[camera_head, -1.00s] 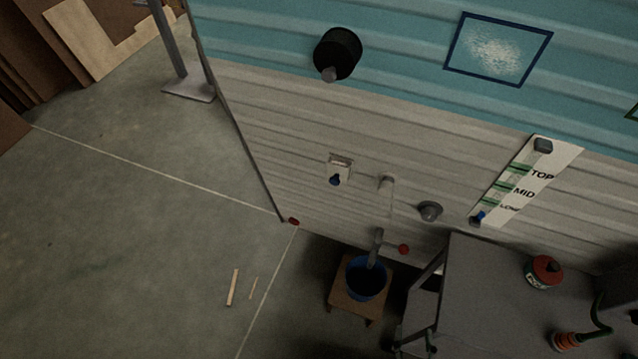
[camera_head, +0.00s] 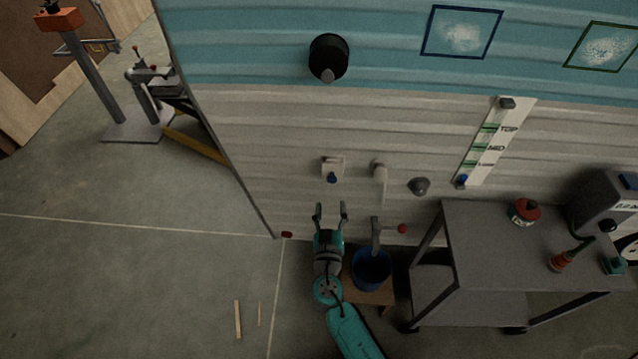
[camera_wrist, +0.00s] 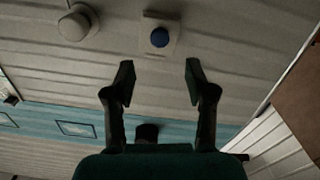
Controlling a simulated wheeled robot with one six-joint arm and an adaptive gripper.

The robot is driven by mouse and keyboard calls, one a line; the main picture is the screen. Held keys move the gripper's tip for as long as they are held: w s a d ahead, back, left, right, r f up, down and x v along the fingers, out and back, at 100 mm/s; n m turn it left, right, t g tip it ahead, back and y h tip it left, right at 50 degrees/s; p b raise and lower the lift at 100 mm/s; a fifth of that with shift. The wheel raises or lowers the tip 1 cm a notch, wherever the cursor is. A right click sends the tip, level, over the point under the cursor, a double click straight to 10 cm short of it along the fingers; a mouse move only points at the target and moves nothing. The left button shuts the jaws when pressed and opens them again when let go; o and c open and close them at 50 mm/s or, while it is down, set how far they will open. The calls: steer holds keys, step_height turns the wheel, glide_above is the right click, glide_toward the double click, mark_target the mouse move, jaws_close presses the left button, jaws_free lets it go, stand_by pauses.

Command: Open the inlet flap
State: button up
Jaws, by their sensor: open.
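A small off-white fitting (camera_head: 333,161) with a blue round part (camera_head: 332,178) sits on the grey lower wall of the camper; it looks like the inlet. In the wrist view the blue part (camera_wrist: 159,37) shows against its pale plate (camera_wrist: 174,49). Whether its flap is closed I cannot tell. My gripper (camera_head: 331,208) is open and empty, just below the fitting in the head view. In the wrist view its two fingers (camera_wrist: 160,78) are spread wide, with the blue part centred beyond the tips and not touched.
A pale spout (camera_head: 380,170) and a grey round cap (camera_head: 419,186) are on the wall to the right. A blue bucket (camera_head: 371,272) stands on a wooden stool (camera_head: 378,297) beside my arm. A grey cart (camera_head: 485,240) stands further right.

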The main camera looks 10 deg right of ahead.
mark_target(332, 181)
steer(key=x, duration=1)
steer(key=shift+w+d, duration=0.1)
steer(key=shift+w, duration=0.2)
jaws_close()
